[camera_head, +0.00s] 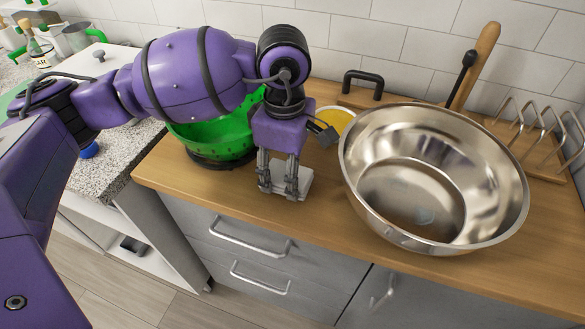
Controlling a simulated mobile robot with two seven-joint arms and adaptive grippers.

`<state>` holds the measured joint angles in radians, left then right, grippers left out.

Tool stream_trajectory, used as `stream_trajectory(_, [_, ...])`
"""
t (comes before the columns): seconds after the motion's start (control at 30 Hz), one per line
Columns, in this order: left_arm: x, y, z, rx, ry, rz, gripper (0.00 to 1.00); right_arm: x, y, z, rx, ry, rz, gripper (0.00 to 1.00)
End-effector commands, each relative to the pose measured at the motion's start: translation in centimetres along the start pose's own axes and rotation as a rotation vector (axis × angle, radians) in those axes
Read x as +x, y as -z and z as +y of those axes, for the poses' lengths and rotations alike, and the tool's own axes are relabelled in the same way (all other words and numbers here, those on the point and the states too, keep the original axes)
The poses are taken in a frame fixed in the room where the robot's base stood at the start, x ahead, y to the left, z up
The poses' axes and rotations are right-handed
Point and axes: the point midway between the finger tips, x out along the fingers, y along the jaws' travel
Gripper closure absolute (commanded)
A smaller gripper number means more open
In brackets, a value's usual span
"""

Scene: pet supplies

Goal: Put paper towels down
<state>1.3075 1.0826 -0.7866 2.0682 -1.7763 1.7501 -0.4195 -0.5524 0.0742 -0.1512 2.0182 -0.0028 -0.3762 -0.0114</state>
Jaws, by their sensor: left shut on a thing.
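My left gripper (278,188) points straight down at the wooden countertop, between a green colander and a large steel bowl. Its fingers are shut on a small whitish thing (305,181), which I take to be the paper towels. Only a pale edge of it shows behind and to the right of the fingers; the rest is hidden by the gripper. It is low, at or very near the countertop; I cannot tell whether it touches. My right gripper is not in view.
The steel bowl (432,119) stands close on the right. The green colander (214,138) is close on the left, partly behind my arm. A yellow round thing (335,118) sits behind. The wooden countertop (210,188) is clear along its front edge. A wire rack (540,135) stands far right.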

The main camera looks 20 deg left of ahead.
Motion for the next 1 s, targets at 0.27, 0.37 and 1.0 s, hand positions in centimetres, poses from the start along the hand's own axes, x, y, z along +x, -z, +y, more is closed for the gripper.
stream_trajectory(0.27, [1.16, 0.04, -0.01, -0.001, -0.001, 0.0, 0.74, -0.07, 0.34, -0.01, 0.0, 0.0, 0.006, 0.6])
stream_trajectory(0.37, [1.29, 0.04, -0.02, -0.001, 0.0, 0.0, 0.74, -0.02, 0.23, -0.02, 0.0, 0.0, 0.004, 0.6])
stream_trajectory(1.0, [0.91, 0.05, 0.0, -0.002, -0.003, 0.001, 0.31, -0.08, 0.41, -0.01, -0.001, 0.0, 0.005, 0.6])
